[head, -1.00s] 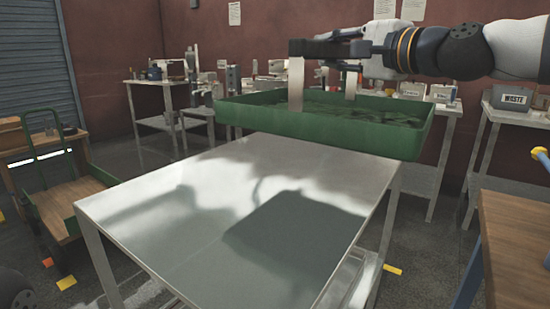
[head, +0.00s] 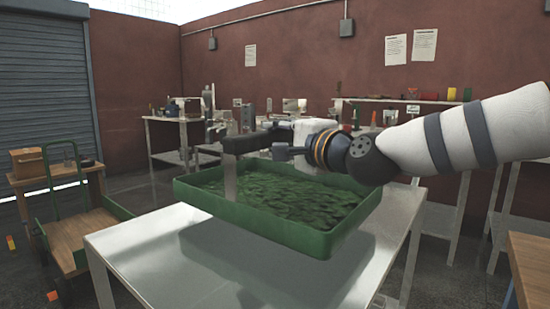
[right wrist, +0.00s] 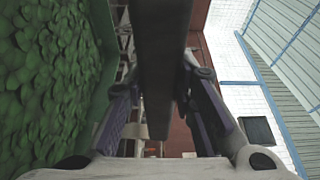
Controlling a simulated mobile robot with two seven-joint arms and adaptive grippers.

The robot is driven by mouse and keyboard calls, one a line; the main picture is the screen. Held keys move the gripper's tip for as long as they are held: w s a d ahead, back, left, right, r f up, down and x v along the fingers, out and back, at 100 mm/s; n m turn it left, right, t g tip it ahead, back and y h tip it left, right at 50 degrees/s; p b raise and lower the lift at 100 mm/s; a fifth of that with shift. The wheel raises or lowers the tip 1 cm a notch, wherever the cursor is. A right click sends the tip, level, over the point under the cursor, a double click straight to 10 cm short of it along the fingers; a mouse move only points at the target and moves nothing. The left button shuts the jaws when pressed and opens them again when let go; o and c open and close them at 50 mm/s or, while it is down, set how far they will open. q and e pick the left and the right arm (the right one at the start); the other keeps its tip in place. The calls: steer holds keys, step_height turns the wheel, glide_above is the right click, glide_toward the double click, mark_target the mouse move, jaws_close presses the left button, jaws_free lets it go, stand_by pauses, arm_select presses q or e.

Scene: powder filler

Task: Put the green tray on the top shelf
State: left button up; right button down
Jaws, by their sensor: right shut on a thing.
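The green tray (head: 245,219) is a shallow rectangular box full of green leaf-like pieces. In the head view it hangs nearly level over the back part of a steel table (head: 140,248), with its shadow on the tabletop. My right gripper (head: 278,148) is shut on the dark handle bar (head: 246,143) that spans above the tray on a pale upright strip. In the right wrist view the bar (right wrist: 162,60) runs between the purple-sided fingers, and the tray (right wrist: 105,45) is at left. My left gripper is not in view. A pale shelf (head: 400,101) carries small coloured items along the back wall.
A green trolley (head: 70,235) with wooden deck stands at left, beside a small wooden table (head: 30,177). A wooden bench (head: 530,265) is at right. Cluttered workbenches line the back wall. The front of the steel tabletop is clear.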

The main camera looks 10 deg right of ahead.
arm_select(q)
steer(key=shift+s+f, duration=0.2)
arm_select(e)
steer(key=shift+w+a+f, duration=0.1)
steer(key=shift+a+f, duration=0.05)
steer(key=shift+f, duration=0.75)
steer(key=shift+a+f, duration=0.15)
steer(key=shift+f, duration=0.7)
steer(key=shift+f, duration=0.15)
steer(key=c, duration=1.3)
jaws_free()
steer(key=shift+c, duration=0.2)
steer(key=shift+s+d, duration=0.15)
steer(key=shift+s, duration=0.15)
steer(key=v, duration=0.3)
steer(key=p+v, duration=0.1)
steer(key=v, duration=0.6)
steer(key=shift+s+d+r, duration=0.1)
steer(key=shift+s+r, duration=0.2)
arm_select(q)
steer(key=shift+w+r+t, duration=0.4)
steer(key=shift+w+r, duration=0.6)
arm_select(e)
steer(key=shift+s+d+f, duration=0.15)
steer(key=shift+s+f, duration=0.05)
steer(key=shift+s, duration=0.15)
